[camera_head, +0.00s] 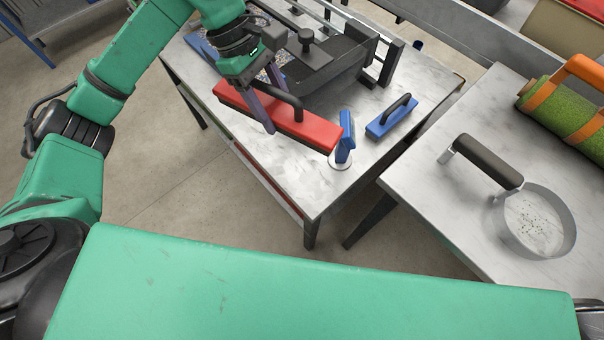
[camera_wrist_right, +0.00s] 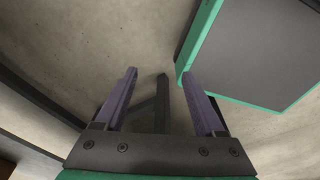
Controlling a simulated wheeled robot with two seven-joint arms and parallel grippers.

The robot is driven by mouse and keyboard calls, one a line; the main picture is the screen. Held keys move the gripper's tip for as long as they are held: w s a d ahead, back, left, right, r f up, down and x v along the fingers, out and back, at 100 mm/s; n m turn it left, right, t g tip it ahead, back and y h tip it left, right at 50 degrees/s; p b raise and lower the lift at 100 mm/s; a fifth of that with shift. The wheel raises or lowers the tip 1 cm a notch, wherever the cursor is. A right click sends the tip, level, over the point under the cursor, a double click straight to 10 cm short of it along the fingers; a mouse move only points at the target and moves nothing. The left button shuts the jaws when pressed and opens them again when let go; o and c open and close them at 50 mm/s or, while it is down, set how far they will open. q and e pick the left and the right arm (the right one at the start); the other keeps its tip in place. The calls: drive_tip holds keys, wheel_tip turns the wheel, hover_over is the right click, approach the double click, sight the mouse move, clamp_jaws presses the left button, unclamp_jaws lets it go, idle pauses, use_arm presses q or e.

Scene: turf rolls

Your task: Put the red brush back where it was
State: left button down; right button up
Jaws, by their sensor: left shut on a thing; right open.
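The red brush (camera_head: 318,131) is a long red block with a black handle (camera_head: 286,102), seen in the head view over the near part of the metal table. My left gripper (camera_head: 269,118) is shut on the red brush, with one purple finger showing down its near side. Where the far finger meets the brush is hidden. I cannot tell whether the brush touches the table.
A small blue piece (camera_head: 345,143) stands on a round pale disc beside the brush's right end. A blue brush with a black handle (camera_head: 391,117) lies further right. A black frame (camera_head: 330,75) stands behind. The right table holds a ring-shaped tool (camera_head: 572,238) and a green turf roll (camera_head: 572,125).

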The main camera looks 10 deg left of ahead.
use_arm(q)
drive_tip(key=shift+s+d+r+n, duration=0.1)
drive_tip(key=shift+s+d+n, duration=0.2)
drive_tip(key=shift+d+n, duration=0.15)
drive_tip(key=p, duration=0.1)
hover_over(290, 170)
drive_tip(key=a, duration=0.2)
wheel_tip(290, 170, down, 7)
drive_tip(key=f, duration=0.4)
drive_tip(key=f+p, duration=0.1)
drive_tip(key=f, duration=0.3)
drive_tip(key=f+p, duration=0.1)
drive_tip(key=f, duration=0.3)
drive_tip(key=shift+w+d+f, duration=0.1)
drive_tip(key=shift+w+d, duration=0.1)
drive_tip(key=shift+d, duration=0.05)
drive_tip(key=shift+f, duration=0.25)
drive_tip(key=shift+c, duration=0.8)
unclamp_jaws()
drive_tip(key=shift+r, duration=0.1)
use_arm(e)
wheel_tip(290, 170, up, 3)
drive_tip(key=shift+s, duration=0.1)
